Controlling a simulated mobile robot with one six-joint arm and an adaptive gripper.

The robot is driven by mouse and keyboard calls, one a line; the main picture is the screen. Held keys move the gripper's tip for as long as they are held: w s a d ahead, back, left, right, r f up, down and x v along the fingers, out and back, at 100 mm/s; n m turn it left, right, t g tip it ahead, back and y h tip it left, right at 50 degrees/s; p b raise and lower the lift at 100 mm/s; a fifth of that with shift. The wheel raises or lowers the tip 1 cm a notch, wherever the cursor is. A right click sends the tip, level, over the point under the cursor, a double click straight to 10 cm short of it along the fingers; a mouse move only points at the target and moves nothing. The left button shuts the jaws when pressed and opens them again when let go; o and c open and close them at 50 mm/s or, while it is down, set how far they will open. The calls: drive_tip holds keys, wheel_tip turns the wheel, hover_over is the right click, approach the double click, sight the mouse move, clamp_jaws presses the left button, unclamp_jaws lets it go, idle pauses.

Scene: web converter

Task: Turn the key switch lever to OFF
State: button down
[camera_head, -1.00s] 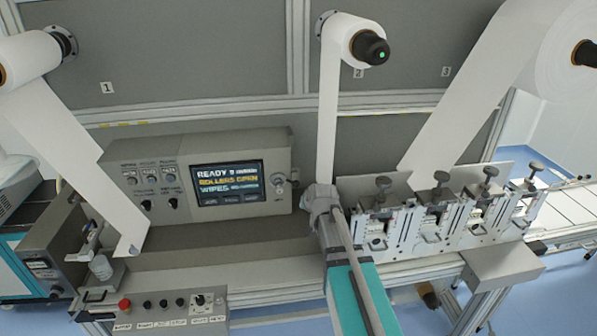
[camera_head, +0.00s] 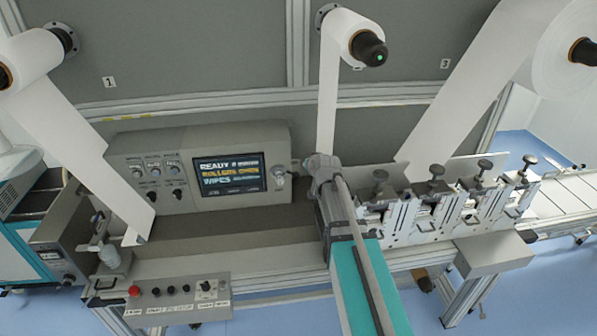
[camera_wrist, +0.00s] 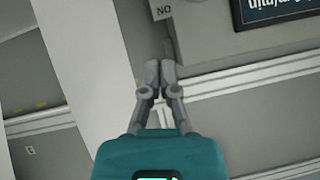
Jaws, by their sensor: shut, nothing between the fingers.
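The key switch (camera_head: 279,171) is a small pale knob on the grey control box (camera_head: 150,140), just right of its screen in the head view. Its lever angle is too small to read there. In the wrist view, an upside-down ON label (camera_wrist: 162,10) shows at the top edge, with only the edge of a round grey part beside it. My gripper (camera_wrist: 160,68) is shut and empty, its fingertips together below the label in the wrist picture. In the head view my arm stands right of the key switch, and the fingers cannot be made out clearly.
The lit screen (camera_head: 230,173) reads READY and ROLLERS OPEN. A white web (camera_head: 328,100) hangs behind my arm, and clamp units (camera_head: 435,205) stand to its right. A lower button panel (camera_head: 175,298) sits at the front left. The ledge below the control box is clear.

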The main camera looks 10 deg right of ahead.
drive_tip(key=shift+w, duration=0.1)
drive_tip(key=s+f+b+x, duration=0.1)
drive_tip(key=f+b+x, duration=0.1)
drive_tip(key=b+x, duration=0.7)
drive_tip(key=shift+w+a+f, duration=0.4)
drive_tip(key=shift+w+f, duration=0.8)
drive_tip(key=shift+w, duration=0.05)
drive_tip(key=shift+a+f+b, duration=0.15)
drive_tip(key=shift+a+b, duration=0.1)
drive_tip(key=shift+b, duration=0.05)
drive_tip(key=shift+d, duration=0.1)
